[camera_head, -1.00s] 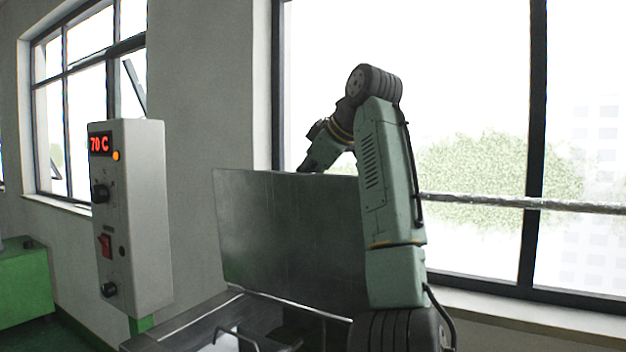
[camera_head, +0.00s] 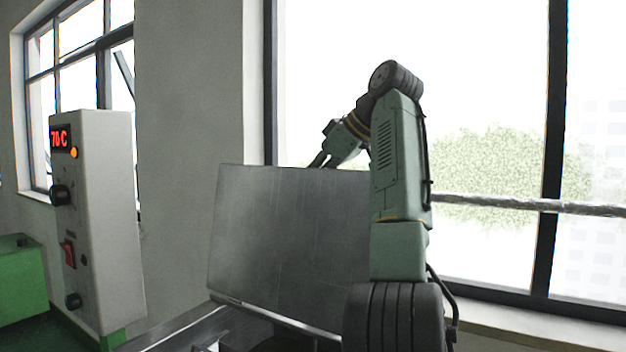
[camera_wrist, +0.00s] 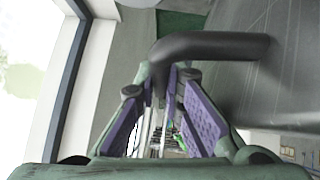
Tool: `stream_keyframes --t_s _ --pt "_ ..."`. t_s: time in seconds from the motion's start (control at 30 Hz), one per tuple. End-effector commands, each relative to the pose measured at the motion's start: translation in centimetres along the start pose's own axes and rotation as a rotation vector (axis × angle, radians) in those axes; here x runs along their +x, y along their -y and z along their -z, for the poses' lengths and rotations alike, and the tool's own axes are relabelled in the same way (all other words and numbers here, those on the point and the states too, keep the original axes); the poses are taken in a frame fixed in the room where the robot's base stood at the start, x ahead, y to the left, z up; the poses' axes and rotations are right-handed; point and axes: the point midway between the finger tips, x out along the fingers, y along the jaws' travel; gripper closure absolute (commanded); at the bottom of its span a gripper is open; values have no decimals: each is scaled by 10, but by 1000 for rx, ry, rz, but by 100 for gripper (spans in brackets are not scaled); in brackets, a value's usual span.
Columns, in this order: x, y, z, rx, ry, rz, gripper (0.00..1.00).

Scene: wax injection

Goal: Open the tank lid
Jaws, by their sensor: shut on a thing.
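The tank lid (camera_head: 285,245) is a grey metal panel standing raised and steeply tilted above the tank (camera_head: 190,330) in the head view. The tank's rim and inside show only in part at the bottom edge. My gripper (camera_head: 320,160) is at the lid's top edge. In the wrist view, a dark bent lid handle (camera_wrist: 215,46) runs in from the right, and its end turns down between the fingertips of my gripper (camera_wrist: 168,82). The purple-padded fingers are shut on it. The lid's surface (camera_wrist: 285,70) fills the right side there.
A grey control box (camera_head: 105,220) with a red "70 C" display stands left of the tank. A green block (camera_head: 20,280) is at the far left. A large window with a horizontal rail (camera_head: 500,202) lies behind my arm.

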Motion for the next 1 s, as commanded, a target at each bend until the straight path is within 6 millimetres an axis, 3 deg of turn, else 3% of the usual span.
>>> stream_keyframes --t_s 0.23,0.27,0.57,1.0 --pt "0 -3 -2 11 2 -11 100" --pt "0 -3 -2 12 2 -11 91" --pt "0 -2 -2 6 2 -5 71" --pt "-8 -1 0 5 1 -4 71"
